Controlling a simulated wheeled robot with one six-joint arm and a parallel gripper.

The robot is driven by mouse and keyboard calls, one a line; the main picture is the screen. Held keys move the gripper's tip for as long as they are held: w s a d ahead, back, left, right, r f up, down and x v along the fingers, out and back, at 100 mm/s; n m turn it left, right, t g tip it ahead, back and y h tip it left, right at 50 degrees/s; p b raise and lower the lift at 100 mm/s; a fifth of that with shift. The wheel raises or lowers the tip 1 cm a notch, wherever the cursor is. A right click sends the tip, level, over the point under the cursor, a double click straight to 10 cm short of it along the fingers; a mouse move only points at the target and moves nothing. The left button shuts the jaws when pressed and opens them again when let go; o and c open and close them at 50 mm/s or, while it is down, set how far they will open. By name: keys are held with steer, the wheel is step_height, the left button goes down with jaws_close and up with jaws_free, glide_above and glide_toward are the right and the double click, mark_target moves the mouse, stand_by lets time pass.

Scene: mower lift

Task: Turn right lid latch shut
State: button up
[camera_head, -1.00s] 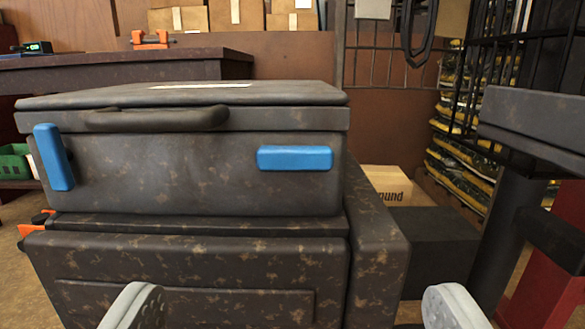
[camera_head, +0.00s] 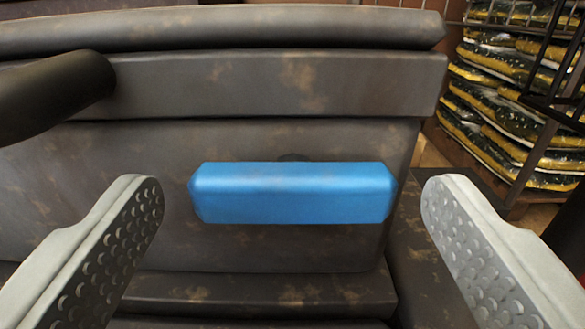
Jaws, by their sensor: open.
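The right lid latch (camera_head: 292,194) is a blue bar lying level on the front of the dark, rust-spotted box (camera_head: 290,245), below the lid's edge (camera_head: 270,85). My gripper (camera_head: 290,205) is open, with one grey finger to the left of the latch and one to the right. Neither finger appears to touch it. The latch lies between the fingertips in the picture, with nothing held. The left latch is out of view.
The dark lid handle (camera_head: 50,95) juts out at the upper left. A ledge (camera_head: 250,292) runs below the latch. A rack with stacked yellow and dark bags (camera_head: 500,110) stands behind at the right.

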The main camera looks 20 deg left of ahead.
steer(key=shift+w, duration=0.15)
steer(key=shift+c, duration=0.2)
steer(key=c, duration=0.9)
steer(key=shift+c, duration=0.2)
